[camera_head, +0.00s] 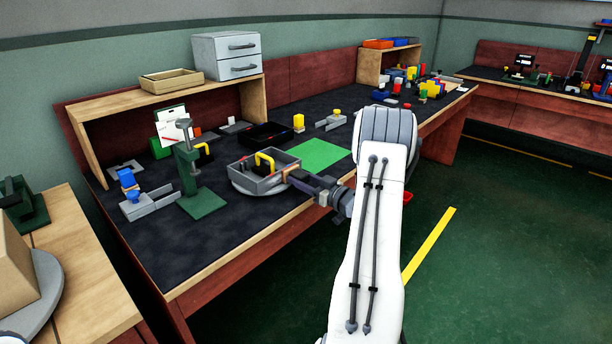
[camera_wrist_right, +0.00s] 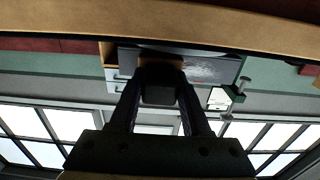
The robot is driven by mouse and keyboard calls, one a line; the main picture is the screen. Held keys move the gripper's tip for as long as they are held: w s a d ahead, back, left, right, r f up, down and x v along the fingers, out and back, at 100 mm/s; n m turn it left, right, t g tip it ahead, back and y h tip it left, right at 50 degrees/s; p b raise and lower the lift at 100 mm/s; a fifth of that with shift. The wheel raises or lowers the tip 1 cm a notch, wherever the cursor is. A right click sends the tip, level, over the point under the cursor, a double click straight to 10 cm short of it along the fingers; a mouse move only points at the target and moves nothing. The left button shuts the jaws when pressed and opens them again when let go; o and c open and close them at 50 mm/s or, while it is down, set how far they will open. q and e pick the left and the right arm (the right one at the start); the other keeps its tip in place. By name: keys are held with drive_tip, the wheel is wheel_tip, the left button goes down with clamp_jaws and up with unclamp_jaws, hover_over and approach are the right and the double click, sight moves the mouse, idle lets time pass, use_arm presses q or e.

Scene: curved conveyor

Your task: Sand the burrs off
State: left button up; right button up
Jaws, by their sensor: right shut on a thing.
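A grey open-topped tray (camera_head: 283,178) sits on a round grey base near the front of the dark-topped bench, with a yellow-handled item (camera_head: 265,160) in it. My right gripper (camera_head: 296,176) is at the tray's right side, low beside its rim. It is shut on a small brown piece (camera_head: 291,170), partly hidden by the fingers. In the right wrist view a dark block (camera_wrist_right: 159,94) shows between my fingers, too dark to identify. I cannot tell whether the held piece touches the tray. Burrs are too small to see. My left gripper is not in view.
A green press-like stand (camera_head: 203,202) stands left of the tray. A green mat (camera_head: 320,153) lies bare to its right. A black bin (camera_head: 267,136) is behind it. A blue-topped fixture (camera_head: 130,186) is at the left. The bench's front strip is mostly clear.

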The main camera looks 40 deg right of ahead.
drive_tip(key=shift+s+a, duration=0.15)
drive_tip(key=shift+a, duration=2.1)
drive_tip(key=shift+s+a, duration=0.1)
drive_tip(key=shift+a, duration=2.15)
drive_tip(key=shift+s, duration=0.1)
drive_tip(key=shift+s+d, duration=0.15)
drive_tip(key=shift+s, duration=1.35)
drive_tip(key=shift+s+d, duration=0.1)
drive_tip(key=shift+s, duration=1.35)
drive_tip(key=shift+s, duration=0.1)
drive_tip(key=s, duration=0.2)
drive_tip(key=shift+s+d, duration=0.1)
drive_tip(key=shift+s, duration=0.25)
drive_tip(key=shift+w+a, duration=0.15)
drive_tip(key=shift+w, duration=1.6)
drive_tip(key=shift+w+a, duration=0.1)
drive_tip(key=shift+w, duration=1.65)
